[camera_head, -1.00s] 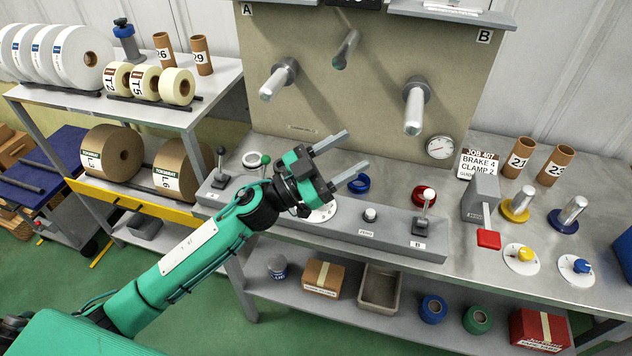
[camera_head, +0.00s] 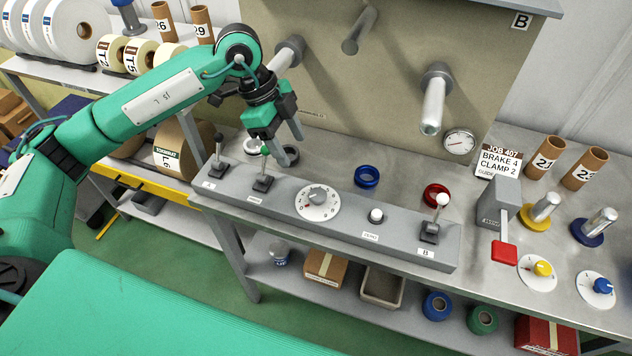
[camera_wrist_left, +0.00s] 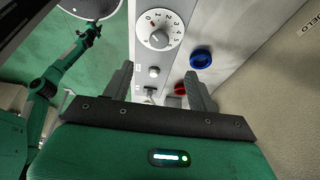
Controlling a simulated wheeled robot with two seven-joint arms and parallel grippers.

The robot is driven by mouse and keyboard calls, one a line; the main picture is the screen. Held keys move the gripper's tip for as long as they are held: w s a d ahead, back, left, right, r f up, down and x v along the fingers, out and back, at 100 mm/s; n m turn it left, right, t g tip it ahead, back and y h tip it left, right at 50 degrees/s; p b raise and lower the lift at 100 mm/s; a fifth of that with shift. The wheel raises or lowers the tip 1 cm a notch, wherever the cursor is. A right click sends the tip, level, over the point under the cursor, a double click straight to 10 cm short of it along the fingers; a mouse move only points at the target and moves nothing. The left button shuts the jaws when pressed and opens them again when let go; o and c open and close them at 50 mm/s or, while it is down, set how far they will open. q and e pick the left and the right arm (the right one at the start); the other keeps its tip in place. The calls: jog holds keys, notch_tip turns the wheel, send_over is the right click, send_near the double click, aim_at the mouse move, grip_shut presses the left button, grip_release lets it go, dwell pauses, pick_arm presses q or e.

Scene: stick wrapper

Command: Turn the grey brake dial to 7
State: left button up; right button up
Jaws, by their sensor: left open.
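The grey brake dial (camera_head: 318,196) sits on a white round numbered face on the long grey console. In the left wrist view the dial (camera_wrist_left: 159,39) is at top centre, with a small red mark near the 0. My left gripper (camera_head: 290,142) is open and empty, above and behind the console, up and left of the dial. Its two fingers (camera_wrist_left: 158,75) point towards the console in the wrist view, apart from the dial. My right arm shows at the left of the wrist view; its gripper (camera_wrist_left: 88,28) is small and dark.
Levers with a green knob (camera_head: 265,150) and a white knob (camera_head: 441,200) flank the dial, with a zero button (camera_head: 376,215) between. Blue (camera_head: 367,177) and red rings lie behind. Yellow (camera_head: 542,268) and blue dials are at right. The job card (camera_head: 498,162) reads brake 4, clamp 2.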

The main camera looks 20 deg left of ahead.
aim_at(317, 193)
pick_arm(q)
jog(key=p+x, duration=0.2)
jog(key=x, duration=1.1)
jog(key=shift+d+f, duration=0.15)
jog(key=shift+f, duration=0.05)
jog(key=shift+c, duration=0.5)
jog(key=c, duration=0.9)
